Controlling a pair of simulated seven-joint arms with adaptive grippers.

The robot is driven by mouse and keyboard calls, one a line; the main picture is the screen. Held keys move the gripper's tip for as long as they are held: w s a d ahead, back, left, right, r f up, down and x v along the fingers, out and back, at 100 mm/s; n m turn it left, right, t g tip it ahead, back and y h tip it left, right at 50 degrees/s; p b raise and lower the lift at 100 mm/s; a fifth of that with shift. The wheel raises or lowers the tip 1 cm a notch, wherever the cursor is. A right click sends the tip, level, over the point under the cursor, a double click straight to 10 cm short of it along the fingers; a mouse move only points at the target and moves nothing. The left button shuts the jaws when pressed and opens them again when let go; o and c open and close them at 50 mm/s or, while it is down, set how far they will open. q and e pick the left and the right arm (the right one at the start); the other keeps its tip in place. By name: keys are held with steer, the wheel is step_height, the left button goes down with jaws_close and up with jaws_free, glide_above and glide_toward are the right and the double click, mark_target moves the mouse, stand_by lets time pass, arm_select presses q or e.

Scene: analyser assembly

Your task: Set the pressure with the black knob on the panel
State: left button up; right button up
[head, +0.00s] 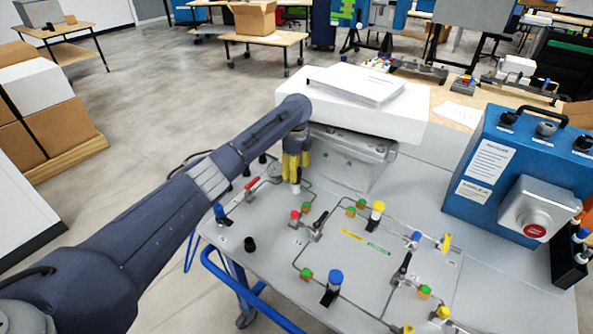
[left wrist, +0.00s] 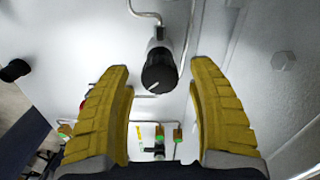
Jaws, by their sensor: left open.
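The black knob (left wrist: 160,75) shows in the left wrist view, a ribbed round cap with a white pointer line, on a fitting with thin metal tubing. My left gripper (head: 295,178) has yellow fingers that point down over the back left of the grey panel (head: 265,290). In the left wrist view the gripper (left wrist: 160,66) is open, with one finger on each side of the knob and visible gaps on both sides. The fingers do not touch it. In the head view I cannot make out this knob behind the gripper. My right gripper is not in view.
A white box with papers (head: 355,88) stands on a metal block just right of the gripper. Valves with coloured caps, such as a blue one (head: 335,277), and thin tubes cover the panel. A blue case with a red button (head: 535,231) stands at the right.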

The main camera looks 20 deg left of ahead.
arm_select(q)
step_height(320, 180, up, 12)
stand_by(0.6)
steer(key=shift+f, duration=0.1)
